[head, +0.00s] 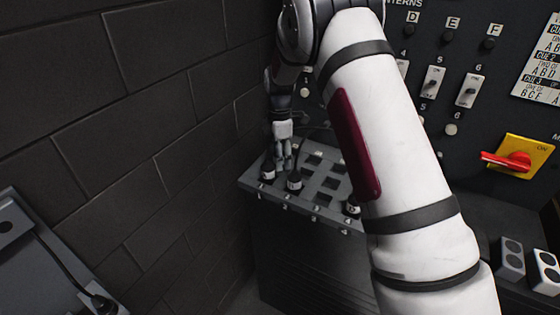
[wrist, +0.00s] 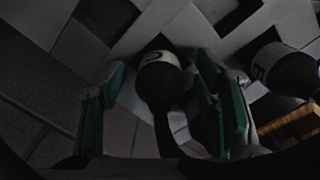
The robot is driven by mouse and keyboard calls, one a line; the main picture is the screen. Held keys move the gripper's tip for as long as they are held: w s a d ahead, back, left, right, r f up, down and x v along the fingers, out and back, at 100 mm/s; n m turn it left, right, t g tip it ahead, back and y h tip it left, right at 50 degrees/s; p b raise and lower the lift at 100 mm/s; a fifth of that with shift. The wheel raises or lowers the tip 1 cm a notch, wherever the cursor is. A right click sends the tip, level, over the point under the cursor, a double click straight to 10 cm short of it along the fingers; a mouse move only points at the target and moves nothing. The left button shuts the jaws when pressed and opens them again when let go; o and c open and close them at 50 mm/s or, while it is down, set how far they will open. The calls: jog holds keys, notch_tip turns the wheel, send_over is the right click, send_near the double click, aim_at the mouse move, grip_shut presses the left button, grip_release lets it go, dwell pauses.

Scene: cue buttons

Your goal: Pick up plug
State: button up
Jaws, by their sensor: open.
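Black plugs with white lettered bands stand on a grey slotted panel. In the head view, one plug (head: 268,172) is at the panel's left end, a second plug (head: 294,181) is just right of it, and a third (head: 352,207) is partly behind my arm. My gripper (head: 283,163) is low over the panel, by the two left plugs. In the wrist view, my gripper (wrist: 168,95) is open, with a banded plug (wrist: 160,72) between its fingers. I cannot read its letter surely. Another plug (wrist: 280,66) stands to the right, outside the fingers.
The grey panel (head: 313,209) tops a dark cabinet beside a block wall (head: 120,130). Behind stands a black board with switches (head: 433,82) and a red rotary handle on a yellow plate (head: 518,158). A grey box with a cable (head: 50,260) is at lower left.

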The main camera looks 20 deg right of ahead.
jog(key=c, duration=1.3)
jog(key=shift+r, duration=0.1)
notch_tip(320, 180, up, 9)
jog(key=shift+w+f+b, duration=0.1)
jog(key=shift+b, duration=0.8)
jog(key=shift+r, duration=0.55)
jog(key=shift+r, duration=2.85)
